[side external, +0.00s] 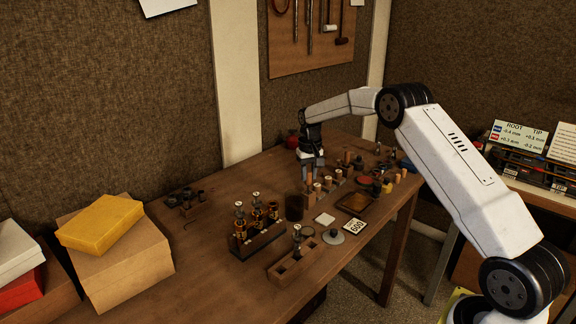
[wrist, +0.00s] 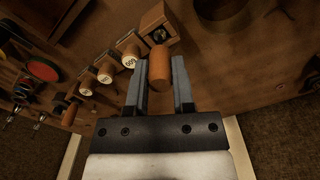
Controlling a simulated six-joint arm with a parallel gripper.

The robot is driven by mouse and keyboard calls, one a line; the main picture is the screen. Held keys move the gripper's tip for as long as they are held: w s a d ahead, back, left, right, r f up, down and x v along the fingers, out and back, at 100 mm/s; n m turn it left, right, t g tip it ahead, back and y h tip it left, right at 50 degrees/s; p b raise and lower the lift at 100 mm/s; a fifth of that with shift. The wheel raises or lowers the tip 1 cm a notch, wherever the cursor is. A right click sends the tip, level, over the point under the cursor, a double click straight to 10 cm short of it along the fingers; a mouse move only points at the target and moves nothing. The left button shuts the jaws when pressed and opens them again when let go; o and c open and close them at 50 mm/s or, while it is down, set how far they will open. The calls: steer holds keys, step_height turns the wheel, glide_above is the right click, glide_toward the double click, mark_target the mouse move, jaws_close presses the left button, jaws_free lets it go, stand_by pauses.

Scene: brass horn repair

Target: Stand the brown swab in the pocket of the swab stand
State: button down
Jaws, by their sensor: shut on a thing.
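My gripper (wrist: 159,62) is shut on the brown swab (wrist: 159,70), an orange-brown cylinder held between the fingertips in the wrist view. The wooden swab stand (wrist: 151,17) lies just beyond it, with a square dark-lined pocket in its end block. The swab overlaps the block's near corner in this view, so its height and any contact cannot be told. Several swabs with pale, marked tops (wrist: 127,60) stand in a row to the left of the pocket. In the side external view my gripper (side external: 312,170) points down over the stand (side external: 309,199); the held swab is hard to separate there.
A dark cup (side external: 294,205) stands close to the stand's near end. A bottle rack (side external: 258,243), a slotted wooden block (side external: 285,269) and a card marked 600 (side external: 357,228) lie nearer the camera. A brown tray (side external: 357,203) sits to the right.

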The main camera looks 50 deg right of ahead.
steer(key=shift+f, duration=0.15)
steer(key=shift+c, duration=0.3)
jaws_free()
steer(key=shift+r, duration=0.25)
steer(key=shift+r, duration=3.3)
steer(key=shift+a, duration=0.1)
steer(key=s+a+f+n+t, duration=0.1)
steer(key=s+a+f+n, duration=0.1)
steer(key=s+a, duration=0.9)
steer(key=s+a+f+n+t, duration=0.1)
steer(key=s+a+f+n, duration=0.2)
steer(key=s+a, duration=0.7)
steer(key=s, duration=0.6)
steer(key=shift+s+a+f+n+t, duration=0.2)
steer(key=shift+a+f+n+t, duration=0.1)
steer(key=shift+a+n, duration=0.1)
